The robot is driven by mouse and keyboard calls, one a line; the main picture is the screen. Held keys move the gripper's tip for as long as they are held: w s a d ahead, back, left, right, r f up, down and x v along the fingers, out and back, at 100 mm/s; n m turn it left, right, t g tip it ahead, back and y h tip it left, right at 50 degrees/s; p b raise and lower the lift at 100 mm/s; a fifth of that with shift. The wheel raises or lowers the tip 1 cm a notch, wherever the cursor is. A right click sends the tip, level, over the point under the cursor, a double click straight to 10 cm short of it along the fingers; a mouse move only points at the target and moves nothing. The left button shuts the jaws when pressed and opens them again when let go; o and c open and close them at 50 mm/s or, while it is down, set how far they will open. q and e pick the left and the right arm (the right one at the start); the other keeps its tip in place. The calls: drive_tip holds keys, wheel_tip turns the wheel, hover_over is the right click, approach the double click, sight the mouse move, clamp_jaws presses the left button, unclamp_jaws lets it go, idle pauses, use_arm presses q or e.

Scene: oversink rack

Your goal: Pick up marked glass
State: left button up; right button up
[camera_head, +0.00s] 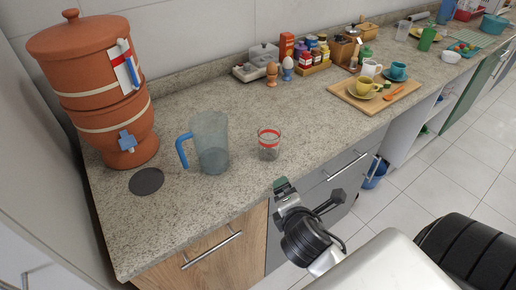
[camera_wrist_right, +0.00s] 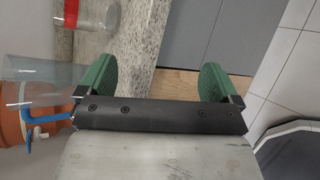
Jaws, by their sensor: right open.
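The marked glass (camera_head: 269,144) is a clear tumbler with a red band near its rim. It stands upright on the speckled counter, right of the pitcher. In the right wrist view the glass (camera_wrist_right: 72,14) shows at the top left, partly cut off by the frame edge. My right gripper (camera_head: 281,185) is in front of the counter's front edge, below and slightly right of the glass, apart from it. In the right wrist view its green fingers (camera_wrist_right: 158,75) are spread wide with nothing between them. My left gripper is not in view.
A clear pitcher (camera_head: 210,143) with a blue handle stands close left of the glass. A terracotta water filter (camera_head: 105,90) and a dark round mat (camera_head: 146,181) are further left. A wooden board (camera_head: 346,95) with cups lies at the right. The counter behind the glass is clear.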

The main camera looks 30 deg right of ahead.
sight(271, 142)
drive_tip(key=w+r+n+t, duration=0.2)
drive_tip(key=n, duration=0.2)
drive_tip(key=w+r+n+t, duration=0.1)
drive_tip(key=w+r+n, duration=0.1)
drive_tip(key=n, duration=0.3)
drive_tip(key=w+r+n+t, duration=0.1)
drive_tip(key=r+n+t, duration=0.1)
drive_tip(key=n, duration=0.2)
drive_tip(key=shift+w+d+r+t+h, duration=0.25)
drive_tip(key=shift+w+r+t+h, duration=0.05)
drive_tip(key=shift+w+h, duration=0.1)
drive_tip(key=shift+n, duration=0.5)
drive_tip(key=x, duration=0.4)
drive_tip(key=shift+w+r+p, duration=0.2)
drive_tip(key=shift+w+p, duration=0.15)
drive_tip(key=shift+p+x, duration=0.3)
drive_tip(key=shift+x, duration=2.8)
drive_tip(key=shift+a+f, duration=0.1)
drive_tip(key=shift+c, duration=0.2)
drive_tip(key=c, duration=1)
